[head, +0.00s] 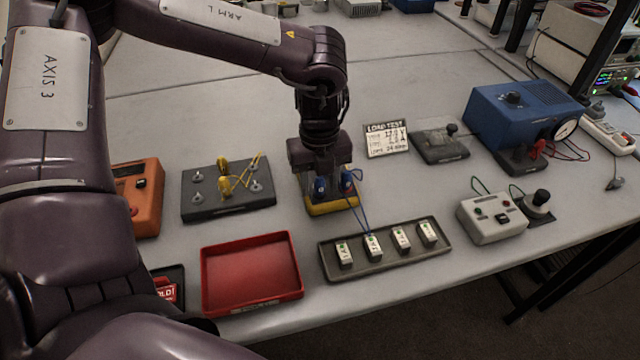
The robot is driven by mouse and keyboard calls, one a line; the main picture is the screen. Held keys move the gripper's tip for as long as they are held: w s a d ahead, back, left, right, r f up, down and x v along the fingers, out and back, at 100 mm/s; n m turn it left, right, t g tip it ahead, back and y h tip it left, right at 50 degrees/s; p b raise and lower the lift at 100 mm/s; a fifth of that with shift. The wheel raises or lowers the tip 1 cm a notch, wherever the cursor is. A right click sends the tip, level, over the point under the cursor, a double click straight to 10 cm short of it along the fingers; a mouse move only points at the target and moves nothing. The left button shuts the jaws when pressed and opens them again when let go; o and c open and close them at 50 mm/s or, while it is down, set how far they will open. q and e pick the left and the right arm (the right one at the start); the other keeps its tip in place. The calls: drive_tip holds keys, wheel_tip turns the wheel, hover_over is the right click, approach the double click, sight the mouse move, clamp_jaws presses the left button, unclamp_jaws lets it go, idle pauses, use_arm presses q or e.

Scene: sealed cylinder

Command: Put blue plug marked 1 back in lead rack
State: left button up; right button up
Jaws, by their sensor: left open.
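Two blue plugs stand upright at a yellow block, probably the lead rack (334,208); one is the left plug (320,188), the other the right plug (347,182). I cannot read their marks for certain. A thin blue lead (362,212) runs from the plugs toward the grey tray in front. My left gripper (324,186) points down over the yellow block, open, with its fingers low around or beside the left plug. The fingers partly cover the plugs, so I cannot tell whether they touch. My right gripper is not in view.
A dark board (205,208) with metal posts and yellow plugs stands left. A red tray (252,302) is empty in front. A grey tray (330,272) holds several white labelled blocks. A load test card (387,140), a switch box (492,222) and a blue unit (490,120) stand right.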

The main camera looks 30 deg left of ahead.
use_arm(q)
drive_tip(key=shift+b, duration=0.4)
idle(0.5)
clamp_jaws()
drive_tip(key=shift+r, duration=0.15)
drive_tip(key=shift+r+p, duration=1.75)
drive_tip(key=shift+r, duration=1.15)
